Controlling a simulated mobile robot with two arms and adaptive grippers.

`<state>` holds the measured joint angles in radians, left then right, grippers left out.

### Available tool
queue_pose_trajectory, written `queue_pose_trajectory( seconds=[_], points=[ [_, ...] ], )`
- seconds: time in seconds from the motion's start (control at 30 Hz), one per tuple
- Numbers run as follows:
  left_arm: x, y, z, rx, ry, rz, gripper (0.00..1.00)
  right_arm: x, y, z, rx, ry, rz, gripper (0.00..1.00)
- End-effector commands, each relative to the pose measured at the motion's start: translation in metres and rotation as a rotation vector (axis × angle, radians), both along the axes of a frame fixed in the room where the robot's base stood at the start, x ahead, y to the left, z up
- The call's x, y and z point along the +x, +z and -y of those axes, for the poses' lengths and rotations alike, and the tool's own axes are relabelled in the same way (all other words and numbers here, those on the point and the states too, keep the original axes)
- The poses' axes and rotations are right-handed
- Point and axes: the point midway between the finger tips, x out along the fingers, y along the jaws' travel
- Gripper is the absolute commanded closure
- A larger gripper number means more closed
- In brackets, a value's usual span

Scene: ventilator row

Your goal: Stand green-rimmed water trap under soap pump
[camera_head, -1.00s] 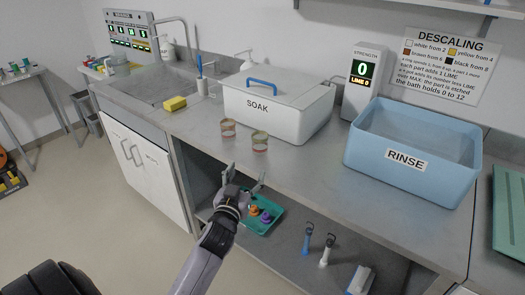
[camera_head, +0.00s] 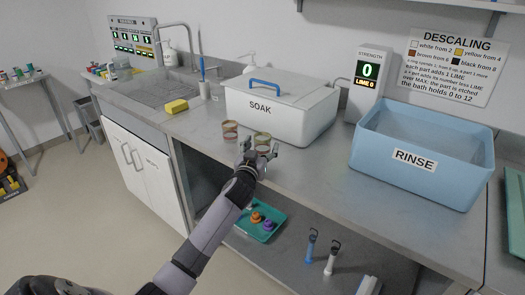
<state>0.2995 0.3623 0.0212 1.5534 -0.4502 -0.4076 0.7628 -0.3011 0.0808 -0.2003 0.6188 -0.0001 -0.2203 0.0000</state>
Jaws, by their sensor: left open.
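The green-rimmed water trap (camera_head: 262,137) is a small clear cup standing on the steel counter in front of the SOAK box. My left gripper (camera_head: 261,149) is open at the near side of it, its fingers overlapping the lower part of the cup in the picture. I cannot tell whether they touch it. A second, similar cup with a brownish rim (camera_head: 230,130) stands just to its left. A white soap pump (camera_head: 249,65) shows behind the SOAK box, its lower part hidden. Another white pump bottle (camera_head: 171,56) stands behind the sink. My right gripper is not in view.
The lidded SOAK box (camera_head: 279,117) stands behind the cups. The blue RINSE tub (camera_head: 414,162) is to the right. A yellow sponge (camera_head: 176,106) lies left, near the sink (camera_head: 150,88). A teal tray (camera_head: 260,232) and brushes are on the shelf below. Counter between cups and sponge is clear.

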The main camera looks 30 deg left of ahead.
Motion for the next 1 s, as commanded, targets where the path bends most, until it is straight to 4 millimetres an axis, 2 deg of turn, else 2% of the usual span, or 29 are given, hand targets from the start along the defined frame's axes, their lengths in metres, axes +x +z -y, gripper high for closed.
queue_pose_trajectory(
  seconds=[0.27,1.0],
  points=[
    [0.0020,0.0001,-0.0006,0.001,0.000,-0.001,0.36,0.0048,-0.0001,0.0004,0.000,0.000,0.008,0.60],
    [0.0018,0.0003,-0.0004,0.001,-0.001,0.000,0.84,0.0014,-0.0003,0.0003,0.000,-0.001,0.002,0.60]
  ],
)
